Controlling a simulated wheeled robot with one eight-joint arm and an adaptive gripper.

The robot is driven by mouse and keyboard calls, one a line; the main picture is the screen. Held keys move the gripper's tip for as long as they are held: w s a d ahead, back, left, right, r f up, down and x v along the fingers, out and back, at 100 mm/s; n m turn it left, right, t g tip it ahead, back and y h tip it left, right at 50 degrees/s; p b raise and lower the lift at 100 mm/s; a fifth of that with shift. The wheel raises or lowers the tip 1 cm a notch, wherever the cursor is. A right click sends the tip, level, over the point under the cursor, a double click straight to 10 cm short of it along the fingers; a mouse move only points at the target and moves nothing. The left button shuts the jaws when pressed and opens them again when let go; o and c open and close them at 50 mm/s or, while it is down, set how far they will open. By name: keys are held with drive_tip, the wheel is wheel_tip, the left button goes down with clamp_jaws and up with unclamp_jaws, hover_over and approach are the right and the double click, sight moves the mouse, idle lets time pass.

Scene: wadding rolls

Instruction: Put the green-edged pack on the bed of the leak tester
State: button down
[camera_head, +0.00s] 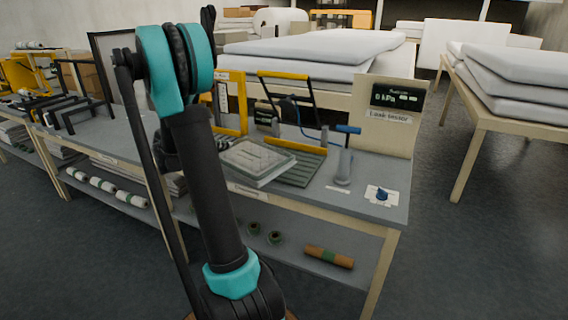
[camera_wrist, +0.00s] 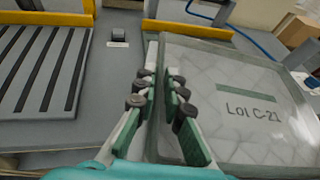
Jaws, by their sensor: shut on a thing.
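The green-edged pack (camera_head: 258,158) is a flat, pale, clear-wrapped slab. In the wrist view the pack (camera_wrist: 240,105) shows a green stripe and "Lot C-21". My gripper (camera_wrist: 165,88) is shut on its left edge; my arm hides the gripper in the head view. The leak tester's bed (camera_head: 303,168) is a dark ribbed plate with a raised yellow-barred frame (camera_head: 287,84). The pack overlaps the bed's left part, with ribs bare to its right. I cannot tell whether it touches the bed. The tester's panel (camera_head: 390,112) reads 0 kPa.
A pump (camera_head: 343,167) with a blue handle and a blue knob (camera_head: 382,193) stand right of the bed. Another slatted bed (camera_wrist: 42,75) lies left of my gripper, with a small black block (camera_wrist: 117,32) behind. Rolls (camera_head: 328,257) lie on the lower shelf.

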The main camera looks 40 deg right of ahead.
drive_tip(key=d+r+n+t, duration=0.3)
drive_tip(key=d+r, duration=0.1)
drive_tip(key=d, duration=0.9)
drive_tip(key=shift+y, duration=0.4)
drive_tip(key=f, duration=0.9)
drive_tip(key=shift+w+d+f, duration=0.15)
drive_tip(key=shift+w+d, duration=0.05)
drive_tip(key=c, duration=1.6)
unclamp_jaws()
